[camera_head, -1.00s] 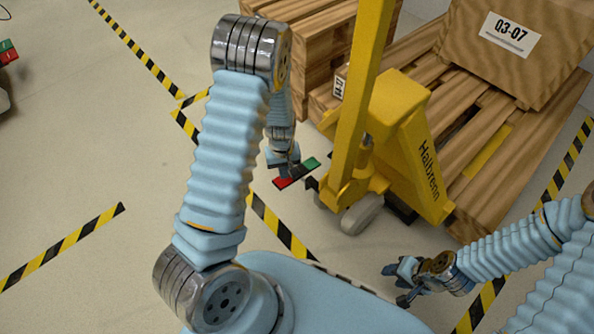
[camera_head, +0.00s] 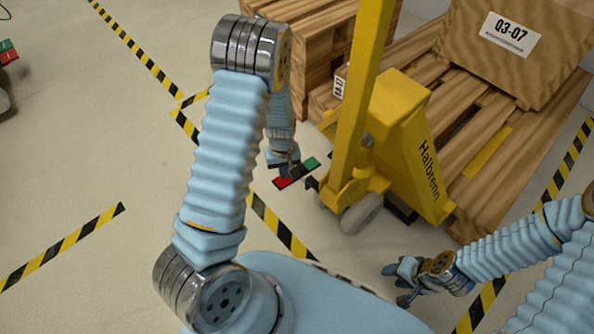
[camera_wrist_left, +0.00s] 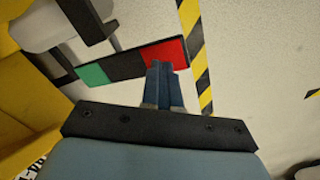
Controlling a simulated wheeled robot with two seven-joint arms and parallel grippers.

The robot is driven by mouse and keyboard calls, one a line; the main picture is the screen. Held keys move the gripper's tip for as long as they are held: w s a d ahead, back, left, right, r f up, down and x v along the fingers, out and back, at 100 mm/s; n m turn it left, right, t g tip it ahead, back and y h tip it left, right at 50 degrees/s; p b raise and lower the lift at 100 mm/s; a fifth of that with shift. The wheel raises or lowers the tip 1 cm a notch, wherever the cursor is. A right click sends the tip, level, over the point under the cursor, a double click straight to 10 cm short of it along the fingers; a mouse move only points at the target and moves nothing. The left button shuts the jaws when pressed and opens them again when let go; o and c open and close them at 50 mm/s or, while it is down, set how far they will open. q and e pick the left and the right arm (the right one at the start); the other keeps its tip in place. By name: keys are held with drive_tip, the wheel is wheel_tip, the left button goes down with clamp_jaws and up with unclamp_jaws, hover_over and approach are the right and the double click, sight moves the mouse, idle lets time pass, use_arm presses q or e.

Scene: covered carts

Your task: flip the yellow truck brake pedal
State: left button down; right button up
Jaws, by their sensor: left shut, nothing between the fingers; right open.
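The yellow truck (camera_head: 394,130) is a pallet jack marked Halbrenn. Its brake pedal (camera_head: 311,164) is a flat bar low beside the wheel, green at one end, black in the middle and red at the other. In the left wrist view the pedal (camera_wrist_left: 126,66) lies across the picture, its red end at the fingertips. My left gripper (camera_head: 287,175) is shut and empty, its fingertips (camera_wrist_left: 160,66) over the edge of the red end; I cannot tell whether they touch. Which end sits lower is unclear. My right gripper (camera_head: 393,285) is open and empty, away from the pedal.
The truck's wheel (camera_head: 362,214) stands close to the pedal. A wooden pallet (camera_head: 490,190) with a box labelled Q3-07 (camera_head: 530,50) is at the right, and a wooden crate (camera_head: 300,30) is behind. Striped tape (camera_head: 282,226) marks the open floor at the left.

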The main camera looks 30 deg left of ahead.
use_arm(q)
drive_tip(key=shift+f+b, duration=1.2)
drive_tip(key=shift+f, duration=0.45)
idle(0.4)
drive_tip(key=shift+r, duration=0.15)
wheel_tip(320, 180, up, 7)
drive_tip(key=p, duration=0.6)
idle(0.4)
drive_tip(key=shift+s+d, duration=0.15)
drive_tip(key=shift+s, duration=0.05)
drive_tip(key=s+d+m+h+p, duration=0.4)
drive_tip(key=s+d+m+p, duration=0.1)
drive_tip(key=s+d, duration=0.9)
drive_tip(key=shift+s+d+m+t+p, duration=0.15)
drive_tip(key=shift+d+m+t+p, duration=0.2)
drive_tip(key=shift+d, duration=0.8)
